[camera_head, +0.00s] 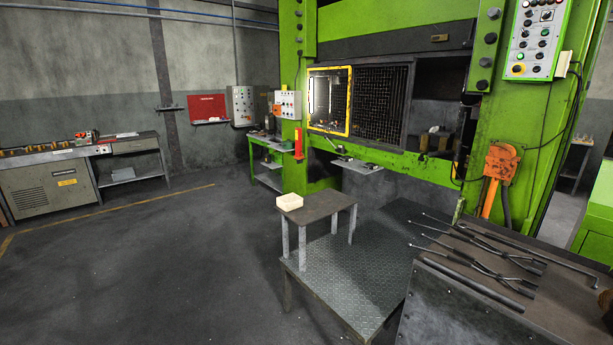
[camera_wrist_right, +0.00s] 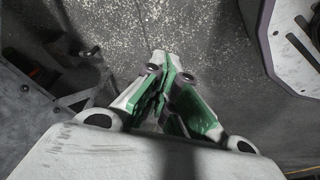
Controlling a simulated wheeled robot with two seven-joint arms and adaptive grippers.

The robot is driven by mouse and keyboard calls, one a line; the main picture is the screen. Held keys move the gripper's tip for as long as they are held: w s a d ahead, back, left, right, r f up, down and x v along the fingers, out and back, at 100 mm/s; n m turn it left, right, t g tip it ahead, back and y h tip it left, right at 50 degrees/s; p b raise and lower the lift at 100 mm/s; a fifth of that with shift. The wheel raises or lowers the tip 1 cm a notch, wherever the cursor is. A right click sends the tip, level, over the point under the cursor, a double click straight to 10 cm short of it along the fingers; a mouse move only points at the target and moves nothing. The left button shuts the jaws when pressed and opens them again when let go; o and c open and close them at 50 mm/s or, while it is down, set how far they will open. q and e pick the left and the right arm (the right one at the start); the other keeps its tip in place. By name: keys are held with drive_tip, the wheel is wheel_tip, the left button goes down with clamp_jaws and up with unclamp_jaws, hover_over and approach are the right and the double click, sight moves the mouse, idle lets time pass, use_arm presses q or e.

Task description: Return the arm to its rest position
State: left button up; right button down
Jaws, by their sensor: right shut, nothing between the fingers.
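My right gripper (camera_wrist_right: 160,75) shows in the right wrist view. Its two fingers with green pads meet at the tips, with nothing between them. It hangs over the grey speckled floor (camera_wrist_right: 160,25), apart from any object. Neither arm and neither gripper shows in the head view. My left gripper is in no view.
A green forging press (camera_head: 435,164) with a yellow-framed mesh guard (camera_head: 349,100) stands ahead. A small table (camera_head: 322,208) bearing a pale block (camera_head: 289,201) stands on a metal platform (camera_head: 345,275). Tongs (camera_head: 470,255) lie on a dark bench (camera_head: 430,310) at right. Floor at left is clear.

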drive_tip(key=s+a+f+g, duration=0.1)
drive_tip(key=s+f, duration=0.1)
drive_tip(key=s, duration=0.9)
drive_tip(key=s+a+f+g, duration=0.2)
drive_tip(key=s+f, duration=0.1)
drive_tip(key=s, duration=0.8)
drive_tip(key=shift+s, duration=0.3)
drive_tip(key=shift+s+a, duration=0.1)
